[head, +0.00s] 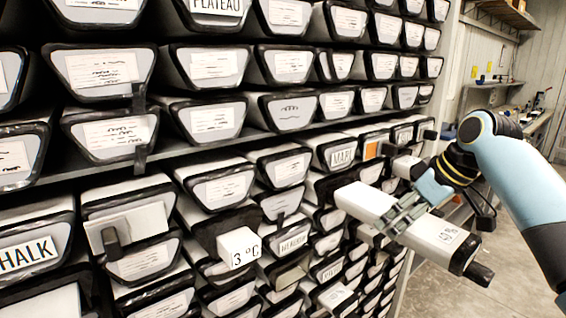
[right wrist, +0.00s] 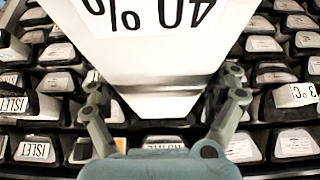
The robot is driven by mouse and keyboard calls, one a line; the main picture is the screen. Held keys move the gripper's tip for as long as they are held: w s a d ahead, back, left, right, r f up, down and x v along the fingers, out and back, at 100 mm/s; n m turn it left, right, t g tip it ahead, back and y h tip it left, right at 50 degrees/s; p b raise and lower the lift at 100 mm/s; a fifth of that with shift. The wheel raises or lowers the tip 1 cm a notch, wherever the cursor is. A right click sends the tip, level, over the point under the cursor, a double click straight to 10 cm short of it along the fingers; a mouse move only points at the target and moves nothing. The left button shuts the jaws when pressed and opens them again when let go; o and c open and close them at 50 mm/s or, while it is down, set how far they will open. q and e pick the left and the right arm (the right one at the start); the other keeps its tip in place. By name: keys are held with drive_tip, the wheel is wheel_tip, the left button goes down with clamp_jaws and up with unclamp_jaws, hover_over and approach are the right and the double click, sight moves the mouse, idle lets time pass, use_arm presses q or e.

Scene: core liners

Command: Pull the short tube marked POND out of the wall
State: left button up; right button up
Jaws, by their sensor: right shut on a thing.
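My right gripper (head: 402,214) is shut around the middle of a long white tube (head: 362,199). The tube lies slanted in front of the wall of tubes, with a black cap at its lower right end and small print near that end. In the right wrist view, the held tube (right wrist: 145,60) shows "40 %" upside down between the fingers (right wrist: 165,88). I cannot read POND on any tube. I cannot tell whether the held tube's left end is clear of the wall. My left gripper is not in view.
The wall holds rows of dark-rimmed tube ends, some marked PLATEAU (head: 217,7), CHALK (head: 30,253) and MAR (head: 341,157). A white block marked "3 °C" (head: 239,248) sticks out of it. The concrete floor (head: 515,240) at right is open. A bench (head: 528,122) stands behind.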

sight(434, 228)
drive_tip(key=shift+s+d+r, duration=0.25)
drive_tip(key=shift+s+d+f, duration=0.15)
drive_tip(key=shift+s+d, duration=0.2)
drive_tip(key=shift+s, duration=0.15)
drive_tip(key=shift+s+d, duration=0.65)
drive_tip(key=shift+s, duration=0.15)
drive_tip(key=shift+s+d, duration=0.6)
drive_tip(key=shift+s, duration=0.2)
